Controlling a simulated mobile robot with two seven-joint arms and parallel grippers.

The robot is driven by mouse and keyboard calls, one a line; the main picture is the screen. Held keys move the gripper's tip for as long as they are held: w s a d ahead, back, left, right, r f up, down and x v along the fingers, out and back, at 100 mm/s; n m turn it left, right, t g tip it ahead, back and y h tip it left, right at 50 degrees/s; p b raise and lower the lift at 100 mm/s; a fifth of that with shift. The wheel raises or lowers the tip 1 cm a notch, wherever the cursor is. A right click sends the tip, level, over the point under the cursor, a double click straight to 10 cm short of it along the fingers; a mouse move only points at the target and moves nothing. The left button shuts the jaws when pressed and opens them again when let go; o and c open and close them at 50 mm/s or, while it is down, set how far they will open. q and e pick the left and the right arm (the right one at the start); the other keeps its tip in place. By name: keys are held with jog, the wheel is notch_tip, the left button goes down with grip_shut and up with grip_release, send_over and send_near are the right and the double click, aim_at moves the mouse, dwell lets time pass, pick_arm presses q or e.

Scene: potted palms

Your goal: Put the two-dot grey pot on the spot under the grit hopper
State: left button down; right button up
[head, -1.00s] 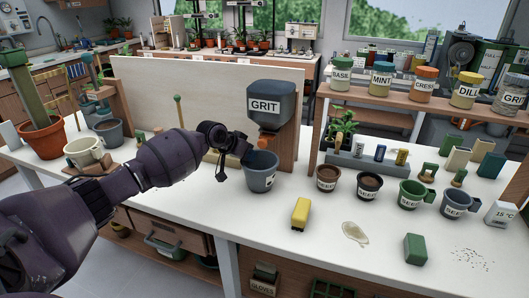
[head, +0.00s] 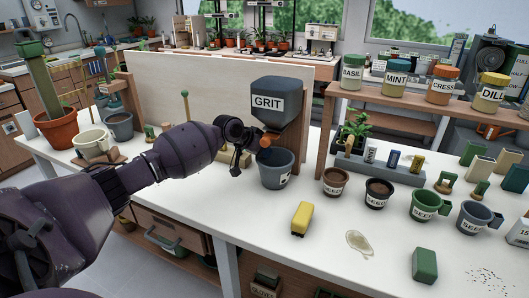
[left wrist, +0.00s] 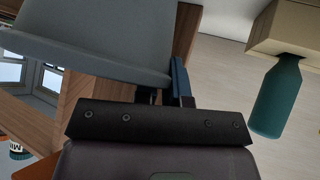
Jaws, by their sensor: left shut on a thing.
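The grey pot (head: 277,173) is upright beneath the grit hopper (head: 282,103), with a small pale mark on its side that is too small to read. My left gripper (head: 250,148) is shut on the pot's rim at its left. Whether the pot's base touches the bench is unclear. The hopper's orange spout (head: 268,140) is just above the pot's mouth. The spot under the pot is hidden. My right gripper is out of view.
A yellow block (head: 302,219) lies in front of the pot. A pale board (head: 190,90) stands behind my arm.

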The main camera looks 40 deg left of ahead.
pick_arm(q)
jog(key=c, duration=1.3)
grip_release()
jog(key=shift+f, duration=0.1)
jog(key=shift+o, duration=0.6)
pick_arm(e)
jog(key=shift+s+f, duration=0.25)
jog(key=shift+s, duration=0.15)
pick_arm(q)
jog(key=shift+s+r, duration=0.1)
jog(key=shift+r, duration=0.2)
jog(key=p+v, duration=0.3)
jog(key=v, duration=0.8)
jog(key=shift+s+r, duration=0.2)
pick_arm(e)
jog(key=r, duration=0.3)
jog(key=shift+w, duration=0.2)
pick_arm(q)
jog(key=shift+a, duration=0.1)
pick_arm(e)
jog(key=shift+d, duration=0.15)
